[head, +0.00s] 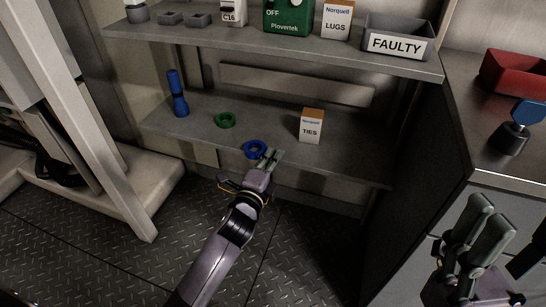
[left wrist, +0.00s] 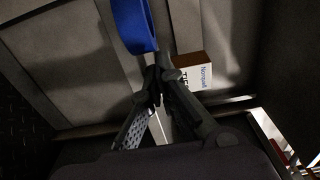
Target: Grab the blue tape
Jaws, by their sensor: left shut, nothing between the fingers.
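The blue tape (head: 255,149) is a roll lying flat at the front edge of the lower shelf. In the left wrist view, the blue tape (left wrist: 133,24) shows as a curved band at the top, just beyond the fingertips. My left gripper (head: 270,156) is at the shelf edge, just right of the roll, and is shut with nothing in it. Its fingertips meet in the left wrist view (left wrist: 156,78). I cannot tell whether they touch the tape. My right gripper (head: 494,209) is at the lower right, away from the shelf; its finger gap is unclear.
On the lower shelf (head: 355,158), a green tape roll (head: 225,120) and a blue cylindrical tool (head: 178,95) are left of the blue roll. A TIES box (head: 311,126) stands to its right. The upper shelf (head: 280,49) overhangs, holding a FAULTY bin (head: 398,38).

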